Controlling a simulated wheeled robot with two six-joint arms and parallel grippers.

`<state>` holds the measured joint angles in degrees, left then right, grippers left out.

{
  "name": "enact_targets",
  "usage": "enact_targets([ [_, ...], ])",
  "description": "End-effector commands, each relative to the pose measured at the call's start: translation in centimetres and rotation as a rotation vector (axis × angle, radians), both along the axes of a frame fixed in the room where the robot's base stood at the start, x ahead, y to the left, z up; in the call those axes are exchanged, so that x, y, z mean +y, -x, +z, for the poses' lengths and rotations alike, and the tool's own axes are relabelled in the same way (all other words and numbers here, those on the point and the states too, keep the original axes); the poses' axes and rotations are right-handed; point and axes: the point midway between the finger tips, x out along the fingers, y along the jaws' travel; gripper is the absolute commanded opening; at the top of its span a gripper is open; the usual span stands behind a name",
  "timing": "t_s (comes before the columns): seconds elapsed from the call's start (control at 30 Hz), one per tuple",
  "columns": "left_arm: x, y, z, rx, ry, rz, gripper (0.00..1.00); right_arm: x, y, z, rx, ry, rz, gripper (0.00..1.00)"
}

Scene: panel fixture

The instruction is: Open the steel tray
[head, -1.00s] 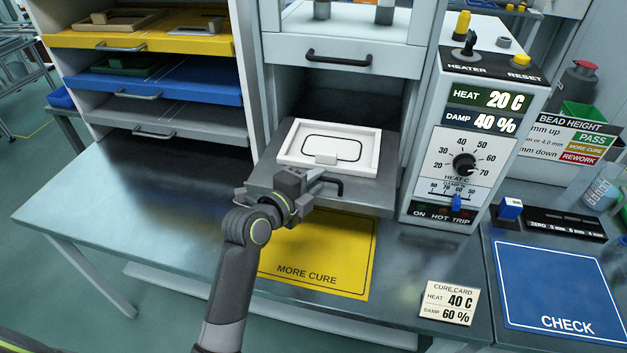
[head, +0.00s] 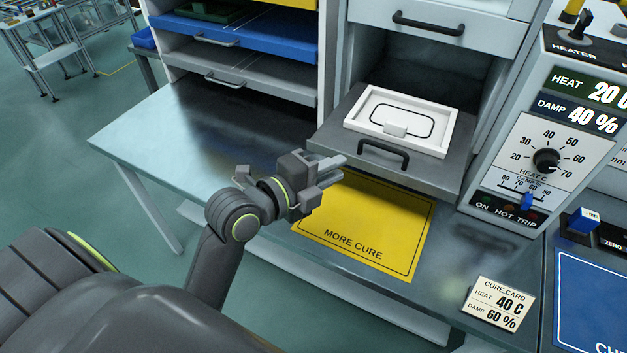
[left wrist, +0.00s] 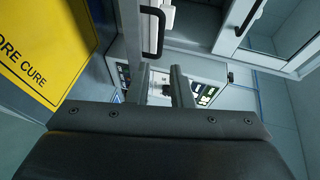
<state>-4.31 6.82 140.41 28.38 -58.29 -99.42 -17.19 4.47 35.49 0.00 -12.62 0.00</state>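The steel tray (head: 330,138) sticks out of the chamber under the upper drawer, above the bench. A white frame (head: 352,122) with a black outline lies on it. Its black bar handle (head: 383,152) is on the front edge and also shows in the left wrist view (left wrist: 161,32). My left gripper (head: 335,169) is left of the handle in the head view, apart from it and empty. In the left wrist view its two fingers (left wrist: 163,88) stand apart with a gap between them. My right gripper is in neither view.
The upper drawer's handle (head: 428,23) is above the tray. The yellow MORE CURE mat (head: 372,225) lies below on the bench. The heater panel (head: 560,130) stands to the right, with the cure card (head: 498,303) in front. The bench left of the mat is clear.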

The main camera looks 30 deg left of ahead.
Motion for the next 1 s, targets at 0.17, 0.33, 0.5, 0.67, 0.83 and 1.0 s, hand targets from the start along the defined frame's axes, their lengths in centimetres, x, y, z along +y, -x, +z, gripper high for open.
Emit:
enact_targets([
  [0.17, 1.0, 2.4, 0.8, 0.006, -0.001, 0.0, 0.2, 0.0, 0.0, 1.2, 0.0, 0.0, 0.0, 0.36],
  [0.33, 1.4, 3.4, 0.8, 0.004, -0.001, 0.0, 0.2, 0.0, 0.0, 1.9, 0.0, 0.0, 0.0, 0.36],
  [0.5, 1.5, 3.8, 0.8, 0.001, 0.0, -0.001, 0.2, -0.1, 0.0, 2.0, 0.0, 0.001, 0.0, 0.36],
  [0.67, 1.5, 3.8, 0.8, 0.001, 0.0, -0.001, 0.2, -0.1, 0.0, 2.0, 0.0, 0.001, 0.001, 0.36],
  [0.83, 1.5, 3.7, 0.8, 0.001, 0.0, -0.001, 0.2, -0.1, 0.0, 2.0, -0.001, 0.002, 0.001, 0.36],
  [1.0, 1.6, 3.8, 0.6, 0.007, 0.003, 0.002, 0.2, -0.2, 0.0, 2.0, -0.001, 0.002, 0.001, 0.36],
])
